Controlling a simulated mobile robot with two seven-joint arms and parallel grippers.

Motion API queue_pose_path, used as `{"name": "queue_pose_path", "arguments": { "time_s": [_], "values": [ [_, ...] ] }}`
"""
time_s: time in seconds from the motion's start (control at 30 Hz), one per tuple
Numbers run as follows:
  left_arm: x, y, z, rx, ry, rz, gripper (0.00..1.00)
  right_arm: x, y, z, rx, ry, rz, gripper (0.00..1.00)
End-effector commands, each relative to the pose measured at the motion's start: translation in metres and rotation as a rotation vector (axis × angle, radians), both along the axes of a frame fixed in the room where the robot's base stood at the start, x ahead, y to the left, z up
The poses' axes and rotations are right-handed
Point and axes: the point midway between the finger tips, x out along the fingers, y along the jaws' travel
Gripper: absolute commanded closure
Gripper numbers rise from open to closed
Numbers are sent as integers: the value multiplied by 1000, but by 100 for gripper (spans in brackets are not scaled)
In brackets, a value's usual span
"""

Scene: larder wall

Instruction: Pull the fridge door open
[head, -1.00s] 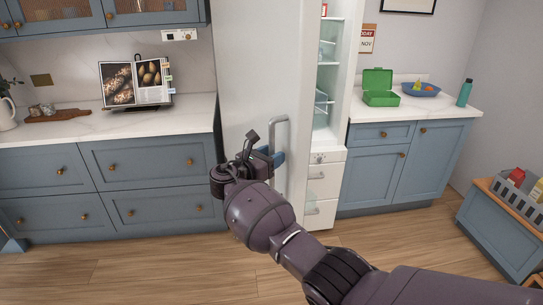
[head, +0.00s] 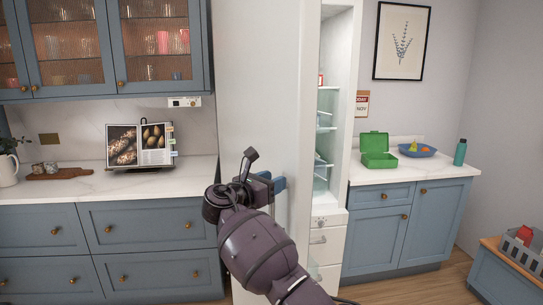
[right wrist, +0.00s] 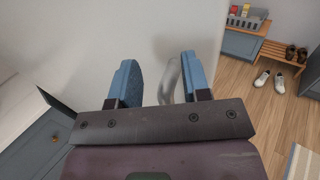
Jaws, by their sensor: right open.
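The white fridge door (head: 262,85) stands ajar, with a tall opening along its right side showing the fridge interior (head: 328,110). My right gripper (head: 272,182) is in front of the door's lower part in the head view and hides most of its handle. In the right wrist view, the two blue fingers of my right gripper (right wrist: 160,78) are apart. The pale curved door handle (right wrist: 170,80) shows between them, nearer the right finger; I cannot tell if they touch. My left gripper is not in view.
Blue drawers and a counter (head: 110,190) with an open book stand left of the fridge. A counter (head: 415,180) with a green box, a blue bowl and a teal bottle stands to the right. A low bench (head: 505,270) with a basket is at the far right.

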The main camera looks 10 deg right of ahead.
Motion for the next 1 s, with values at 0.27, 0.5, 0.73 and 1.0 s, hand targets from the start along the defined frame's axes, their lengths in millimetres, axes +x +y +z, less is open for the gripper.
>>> {"name": "queue_pose_path", "arguments": {
  "time_s": [0.27,0.5,0.73,1.0],
  "values": [
    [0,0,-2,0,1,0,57,0,0,51,2,-4,0,57],
    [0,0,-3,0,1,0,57,0,0,71,1,1,1,57],
    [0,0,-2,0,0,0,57,0,0,73,1,1,1,57],
    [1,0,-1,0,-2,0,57,0,1,73,8,-9,5,84]
  ]
}}
